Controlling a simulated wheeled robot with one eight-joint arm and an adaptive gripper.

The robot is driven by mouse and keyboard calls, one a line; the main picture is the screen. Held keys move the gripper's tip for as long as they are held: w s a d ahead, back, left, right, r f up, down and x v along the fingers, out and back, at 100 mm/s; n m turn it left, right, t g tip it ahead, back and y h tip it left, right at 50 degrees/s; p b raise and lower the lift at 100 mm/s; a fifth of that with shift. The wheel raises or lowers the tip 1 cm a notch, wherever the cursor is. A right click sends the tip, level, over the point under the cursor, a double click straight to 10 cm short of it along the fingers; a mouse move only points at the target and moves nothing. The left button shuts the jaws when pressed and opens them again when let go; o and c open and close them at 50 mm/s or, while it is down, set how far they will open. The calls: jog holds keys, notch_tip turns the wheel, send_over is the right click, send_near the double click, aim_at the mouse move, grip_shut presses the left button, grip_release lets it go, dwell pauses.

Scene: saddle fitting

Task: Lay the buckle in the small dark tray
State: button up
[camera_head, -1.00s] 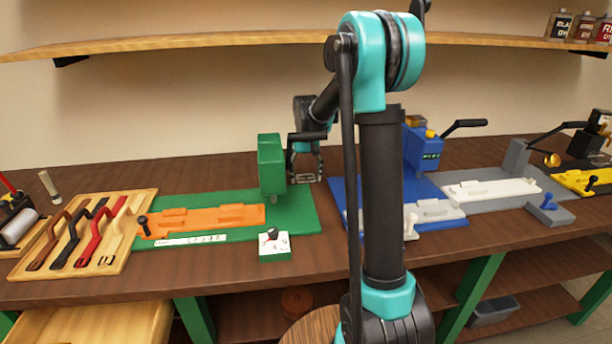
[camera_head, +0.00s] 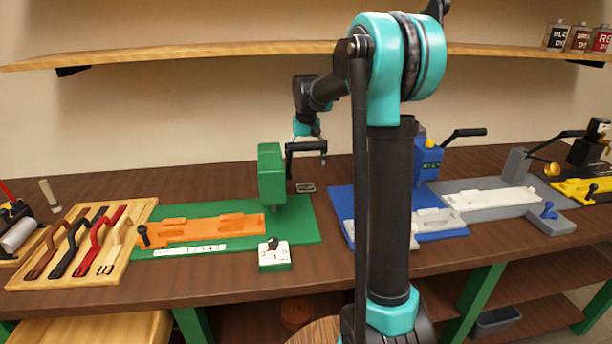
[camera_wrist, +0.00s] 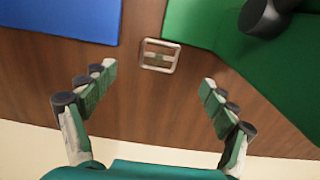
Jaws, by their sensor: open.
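The buckle (camera_head: 305,187) is a small silver rectangular frame lying flat on the brown bench, by the right edge of the green mat. In the wrist view the buckle (camera_wrist: 160,56) lies on bare wood between the blue and green mats, touching or very near the green mat's edge. My gripper (camera_wrist: 158,76) is open and empty, its fingers spread wide on both sides below the buckle in that picture. In the head view my wrist is above the buckle, behind the green press's lever. A small dark grey tray (camera_head: 497,321) sits on the low shelf at the right.
The green press (camera_head: 271,175) stands just left of the buckle, with its black lever near my wrist. A blue mat (camera_head: 340,200) and blue press (camera_head: 428,160) are to the right. A wooden board (camera_head: 120,250) with several straps is at left. The overhead shelf runs behind.

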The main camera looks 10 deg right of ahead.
notch_tip(320, 180, up, 2)
jog(key=shift+r, duration=0.1)
jog(key=shift+o, duration=0.4)
jog(key=shift+w+d+r, duration=0.1)
jog(key=shift+d+r, duration=0.05)
jog(key=shift+r, duration=0.1)
send_over(306, 187)
jog(key=f, duration=0.6)
jog(key=shift+w+d+f, duration=0.25)
jog(key=shift+w+f, duration=0.05)
jog(key=shift+f, duration=0.05)
jog(key=shift+s+a+f, duration=0.15)
jog(key=shift+f, duration=1.2)
jog(key=shift+s+a+f, duration=0.15)
jog(key=shift+f, duration=1.15)
jog(key=c, duration=1.4)
